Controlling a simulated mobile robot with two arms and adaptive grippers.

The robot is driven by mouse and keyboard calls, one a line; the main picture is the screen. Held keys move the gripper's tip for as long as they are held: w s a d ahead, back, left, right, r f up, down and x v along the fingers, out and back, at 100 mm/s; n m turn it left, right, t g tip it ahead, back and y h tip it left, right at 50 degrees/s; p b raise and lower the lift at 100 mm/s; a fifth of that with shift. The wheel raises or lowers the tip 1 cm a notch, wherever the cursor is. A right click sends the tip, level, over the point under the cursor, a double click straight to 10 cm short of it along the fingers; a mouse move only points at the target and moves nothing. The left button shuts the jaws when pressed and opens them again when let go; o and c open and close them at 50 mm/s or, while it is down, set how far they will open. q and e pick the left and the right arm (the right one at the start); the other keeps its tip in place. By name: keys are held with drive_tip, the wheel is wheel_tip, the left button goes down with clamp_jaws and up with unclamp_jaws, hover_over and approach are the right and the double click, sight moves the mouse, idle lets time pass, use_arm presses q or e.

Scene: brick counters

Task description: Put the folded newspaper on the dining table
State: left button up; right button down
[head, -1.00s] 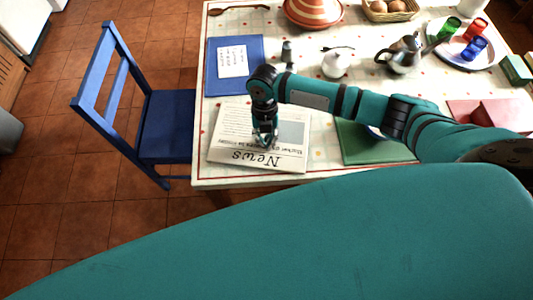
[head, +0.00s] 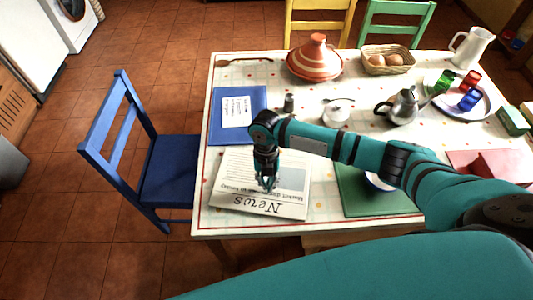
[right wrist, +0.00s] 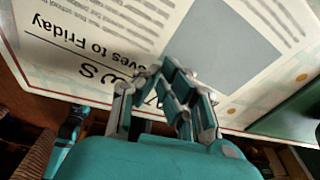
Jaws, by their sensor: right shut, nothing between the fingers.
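The folded newspaper (head: 247,199), headed "News", lies flat on the dining table (head: 323,218) near its front left corner. My right gripper (head: 266,186) points down over the newspaper, shut and empty. In the right wrist view, the shut fingers (right wrist: 172,95) are in front of the newspaper (right wrist: 110,30), hiding part of its headline. Whether the fingertips touch the paper I cannot tell.
A blue mat with a card (head: 237,112) lies behind the newspaper, and a green mat (head: 365,192) to its right. A pepper mill (head: 289,104), white sugar pot (head: 337,113), metal teapot (head: 400,106) and striped tagine (head: 315,62) stand behind. A blue chair (head: 172,168) stands left.

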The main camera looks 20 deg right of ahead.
drive_tip(key=w+d+b, duration=0.1)
drive_tip(key=w, duration=0.2)
drive_tip(key=w+d+b, duration=0.1)
drive_tip(key=w+b, duration=0.1)
drive_tip(key=w, duration=0.1)
drive_tip(key=w+d+b, duration=0.1)
drive_tip(key=w+b, duration=0.1)
drive_tip(key=w, duration=0.2)
drive_tip(key=shift+w+f, duration=0.1)
drive_tip(key=shift+f, duration=0.15)
drive_tip(key=shift+w+d+r, duration=0.1)
drive_tip(key=shift+w+d, duration=0.05)
drive_tip(key=shift+w, duration=0.3)
drive_tip(key=shift+r, duration=0.15)
